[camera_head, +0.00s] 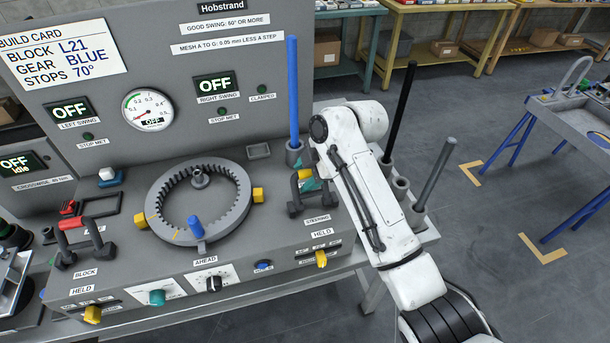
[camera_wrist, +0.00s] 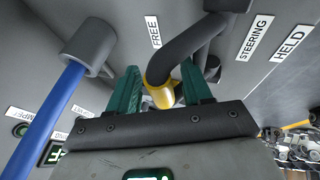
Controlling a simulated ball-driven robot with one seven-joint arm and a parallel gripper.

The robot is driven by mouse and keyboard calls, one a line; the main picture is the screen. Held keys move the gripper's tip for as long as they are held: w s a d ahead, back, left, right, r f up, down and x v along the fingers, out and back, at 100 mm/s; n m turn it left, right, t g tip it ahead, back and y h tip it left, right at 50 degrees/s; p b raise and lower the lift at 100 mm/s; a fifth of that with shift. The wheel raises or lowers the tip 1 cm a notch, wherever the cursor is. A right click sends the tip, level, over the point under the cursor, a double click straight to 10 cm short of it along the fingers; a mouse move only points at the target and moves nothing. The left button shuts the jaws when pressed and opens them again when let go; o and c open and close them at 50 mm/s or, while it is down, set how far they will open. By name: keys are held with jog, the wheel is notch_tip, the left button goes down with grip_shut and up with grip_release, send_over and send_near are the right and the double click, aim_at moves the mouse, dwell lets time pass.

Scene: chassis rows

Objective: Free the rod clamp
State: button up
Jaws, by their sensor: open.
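The rod clamp (camera_head: 296,206), labelled STEERING and HELD, is a dark piece at the right end of the grey bench panel. In the wrist view its dark curved lever (camera_wrist: 192,45) has a yellow end (camera_wrist: 160,92), with FREE, STEERING and HELD labels around it. My gripper (camera_wrist: 160,68) has its two green fingers apart, one on each side of the yellow end; I cannot tell whether either touches. In the head view my gripper (camera_head: 308,184) is mostly hidden by my white arm and the clamp.
A blue rod (camera_head: 292,88) stands in a grey socket close behind the clamp; it also shows in the wrist view (camera_wrist: 45,115). Black (camera_head: 401,105) and grey (camera_head: 435,172) rods stand right of my arm. A toothed ring (camera_head: 243,213) and the red-handled BLOCK clamp (camera_head: 72,225) lie left.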

aim_at(326, 186)
jog(key=b+v, duration=0.1)
jog(key=v, duration=0.9)
jog(key=shift+f, duration=0.1)
